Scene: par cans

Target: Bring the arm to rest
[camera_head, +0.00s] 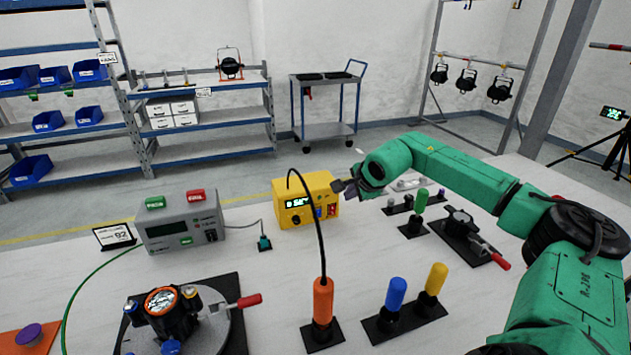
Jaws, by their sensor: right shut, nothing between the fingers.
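My right arm, green, comes in from the right edge and bends across the table. My right gripper (344,187) is shut and empty, raised at the right front of the yellow box (295,207) with a small lit display. The picture does not settle whether it touches the box. My left gripper is not in view.
On the white table are a grey meter (180,222), an orange handle (323,301) with a black cable, blue (396,293) and yellow (436,279) handles, a green handle (421,200), a clamp (460,222) and a round fixture (165,310). Shelves and a cart (327,105) stand behind.

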